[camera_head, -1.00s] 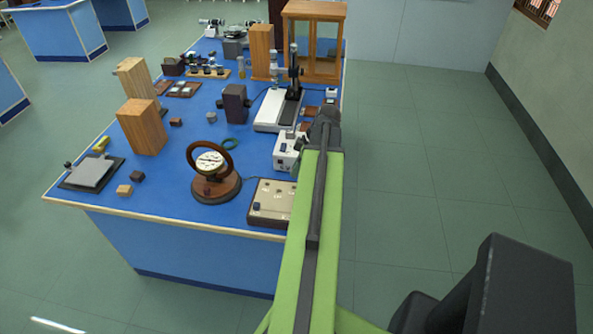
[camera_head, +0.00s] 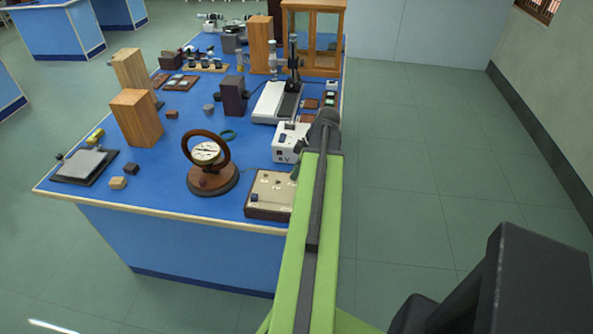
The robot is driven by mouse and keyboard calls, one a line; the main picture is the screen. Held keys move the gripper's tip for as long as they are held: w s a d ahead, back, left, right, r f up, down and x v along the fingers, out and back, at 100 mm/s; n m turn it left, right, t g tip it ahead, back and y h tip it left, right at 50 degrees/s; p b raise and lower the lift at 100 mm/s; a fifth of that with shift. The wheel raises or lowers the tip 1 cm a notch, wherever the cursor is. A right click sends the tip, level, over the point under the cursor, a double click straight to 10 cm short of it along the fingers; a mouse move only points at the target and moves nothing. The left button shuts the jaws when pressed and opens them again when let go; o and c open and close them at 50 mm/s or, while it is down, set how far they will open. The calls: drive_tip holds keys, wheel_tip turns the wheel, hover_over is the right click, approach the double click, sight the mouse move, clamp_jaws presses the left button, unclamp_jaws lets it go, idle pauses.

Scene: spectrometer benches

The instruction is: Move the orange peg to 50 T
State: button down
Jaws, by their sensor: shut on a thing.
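I cannot make out an orange peg or any "50 T" marking. A shallow brown box with a pale top (camera_head: 268,193) lies at the front right of the blue bench. Small knobs or plugs stand on it, too small to read, and my arm covers its right edge. My green arm reaches away from me, over the bench's right side. Its dark far end lies in front of the white instrument box. My gripper's fingers do not show, so what they hold is hidden.
The blue bench (camera_head: 110,201) carries a round dial in a wooden ring (camera_head: 206,152), a white instrument box (camera_head: 288,143), wooden blocks (camera_head: 137,118), a black stand on a white base (camera_head: 270,102) and a glazed cabinet (camera_head: 312,40). The floor (camera_head: 430,140) to the right is clear.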

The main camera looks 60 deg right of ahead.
drive_tip(key=shift+f, duration=0.15)
drive_tip(key=c, duration=1.3)
unclamp_jaws()
drive_tip(key=shift+o, duration=0.2)
drive_tip(key=p+v, duration=1.6)
drive_tip(key=v, duration=0.1)
